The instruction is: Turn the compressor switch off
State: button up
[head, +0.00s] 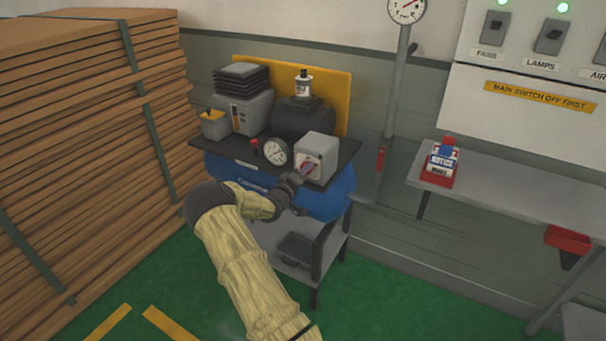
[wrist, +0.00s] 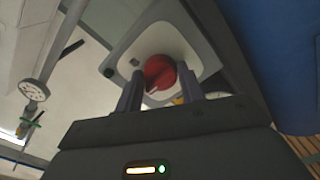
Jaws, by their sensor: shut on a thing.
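The compressor (head: 335,193) is a blue tank under a dark top plate that carries a motor and gauges. Its switch is a grey box (head: 318,150) at the right front of the plate, with a red rotary knob that shows in the wrist view (wrist: 160,72). My gripper (head: 303,172) is at the front of the box, its fingers on the knob. In the wrist view my gripper (wrist: 168,92) has one finger on each side of the red knob, shut on it. The fingers partly hide the knob, so its exact setting is hard to read.
A tall stack of brown boards (head: 90,130) stands at the left. A grey bench (head: 520,190) at the right holds a red and white notice item (head: 440,165). A wall panel (head: 530,60) has lever switches. Green floor (head: 380,290) is open at the front right.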

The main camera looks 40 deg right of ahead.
dwell(0.4)
jog(key=o, duration=1)
jog(key=shift+c, duration=0.2)
jog(key=b+v, duration=0.1)
jog(key=v, duration=1.6)
jog(key=shift+s+a+b, duration=0.2)
jog(key=shift+a+b, duration=0.05)
jog(key=shift+b, duration=0.05)
jog(key=shift+f, duration=0.1)
